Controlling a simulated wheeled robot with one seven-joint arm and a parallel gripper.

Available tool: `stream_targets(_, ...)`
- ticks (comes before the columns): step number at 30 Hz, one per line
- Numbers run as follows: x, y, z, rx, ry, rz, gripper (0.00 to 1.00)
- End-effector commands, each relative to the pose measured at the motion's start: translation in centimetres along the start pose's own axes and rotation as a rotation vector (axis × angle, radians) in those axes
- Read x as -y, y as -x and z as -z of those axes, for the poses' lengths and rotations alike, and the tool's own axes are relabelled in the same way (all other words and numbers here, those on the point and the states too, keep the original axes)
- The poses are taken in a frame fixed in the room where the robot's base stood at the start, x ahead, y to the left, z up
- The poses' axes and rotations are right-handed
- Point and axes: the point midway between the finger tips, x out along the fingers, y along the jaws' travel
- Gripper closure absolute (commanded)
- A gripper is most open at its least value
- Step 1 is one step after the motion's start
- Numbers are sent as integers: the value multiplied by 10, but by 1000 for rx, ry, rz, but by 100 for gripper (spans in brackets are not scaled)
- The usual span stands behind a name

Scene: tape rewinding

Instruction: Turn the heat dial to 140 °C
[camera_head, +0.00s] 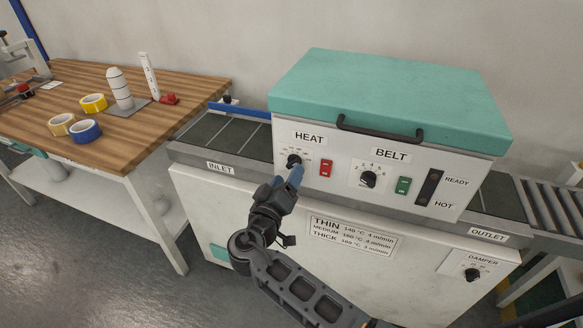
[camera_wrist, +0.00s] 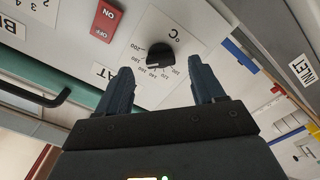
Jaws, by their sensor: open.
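The heat dial (camera_head: 293,161) is a black knob on a white scale plate under the HEAT label, on the front of the teal-lidded machine. In the wrist view the dial (camera_wrist: 160,56) shows with numbers around it, tilted in the picture; I cannot read its setting surely. My gripper (camera_head: 290,174) is just in front of the dial and partly hides its plate. In the wrist view my gripper (camera_wrist: 160,66) is open and empty, with the dial appearing between and beyond the fingertips. I cannot tell whether a finger touches it.
A red switch (camera_head: 326,169) sits right of the heat dial. The belt dial (camera_head: 368,179) and a green switch (camera_head: 403,186) are further right. A black handle (camera_head: 380,133) juts out above. A settings label (camera_head: 352,236) is below. A wooden table (camera_head: 150,88) with tape rolls stands left.

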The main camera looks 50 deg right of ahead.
Motion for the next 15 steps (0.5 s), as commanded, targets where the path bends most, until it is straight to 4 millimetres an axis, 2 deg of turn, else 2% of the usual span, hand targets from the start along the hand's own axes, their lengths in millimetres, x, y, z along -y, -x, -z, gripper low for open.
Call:
stream_targets(3, -2, -19, 1, 2, 0, -1, 32)
stream_targets(6, -1, -29, 0, 2, 1, 0, 32)
stream_targets(15, 0, -39, 0, 1, 0, 2, 32)
